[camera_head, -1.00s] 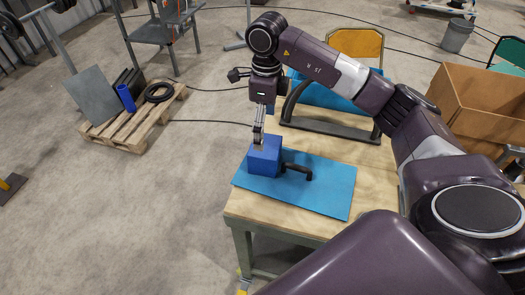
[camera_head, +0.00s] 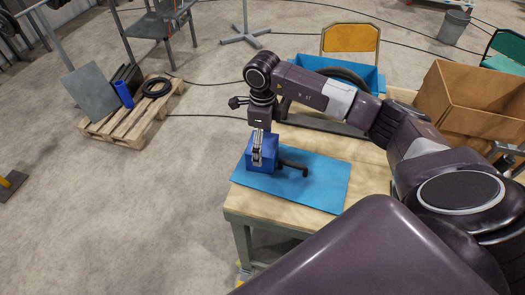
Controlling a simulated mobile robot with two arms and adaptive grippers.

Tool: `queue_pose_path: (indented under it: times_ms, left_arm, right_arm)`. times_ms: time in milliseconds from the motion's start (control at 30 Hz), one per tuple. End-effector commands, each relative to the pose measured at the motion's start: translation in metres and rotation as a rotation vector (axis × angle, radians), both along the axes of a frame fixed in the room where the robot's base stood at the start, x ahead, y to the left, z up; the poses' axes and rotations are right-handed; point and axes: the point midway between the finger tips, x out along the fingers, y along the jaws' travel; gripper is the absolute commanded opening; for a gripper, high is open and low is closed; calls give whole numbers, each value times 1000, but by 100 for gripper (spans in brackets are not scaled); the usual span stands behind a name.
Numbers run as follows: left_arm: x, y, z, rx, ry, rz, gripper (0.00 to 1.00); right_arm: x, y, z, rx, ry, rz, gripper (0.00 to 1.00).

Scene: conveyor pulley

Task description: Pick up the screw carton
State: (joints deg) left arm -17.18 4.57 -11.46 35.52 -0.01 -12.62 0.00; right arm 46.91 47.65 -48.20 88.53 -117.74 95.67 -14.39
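The screw carton, seen as a blue box (camera_head: 268,143), stands on a blue mat (camera_head: 325,184) at the near left end of the wooden table. My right gripper (camera_head: 257,162) points straight down at the carton. Its fingers overlap the carton's near face in the picture and reach below its top edge. I see the fingers nearly edge-on, so their gap and any contact with the carton are hidden. The carton is upright and appears to rest on the mat. My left gripper is not in view.
A black handle-shaped part (camera_head: 293,167) lies on the mat right beside the carton. A blue bin (camera_head: 370,78) stands at the table's back, partly behind my arm. A cardboard box (camera_head: 475,95) is at the right. Bare wood (camera_head: 372,180) shows right of the mat.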

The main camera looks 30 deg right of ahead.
Motion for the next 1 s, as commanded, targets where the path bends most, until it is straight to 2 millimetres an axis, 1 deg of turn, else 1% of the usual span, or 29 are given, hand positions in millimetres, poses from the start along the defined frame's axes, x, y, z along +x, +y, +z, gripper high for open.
queue_pose_path:
  times_ms: [33, 67, 433, 767, 867, 1000]
  left_arm:
    - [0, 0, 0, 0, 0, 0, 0]
    - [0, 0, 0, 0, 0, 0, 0]
    - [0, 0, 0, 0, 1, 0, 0]
    - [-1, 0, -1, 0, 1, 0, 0]
    - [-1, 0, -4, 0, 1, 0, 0]
    - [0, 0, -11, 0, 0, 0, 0]
  right_arm:
    - [0, 0, 0, 0, 0, 0, 82]
    - [0, 0, 0, 0, 0, 0, 78]
    - [0, 0, 1, -1, -1, 0, 38]
    - [1, 0, 4, 0, -3, -1, 38]
    - [2, 0, 11, 1, -5, 0, 38]
    - [2, -1, 30, 0, -7, 0, 38]
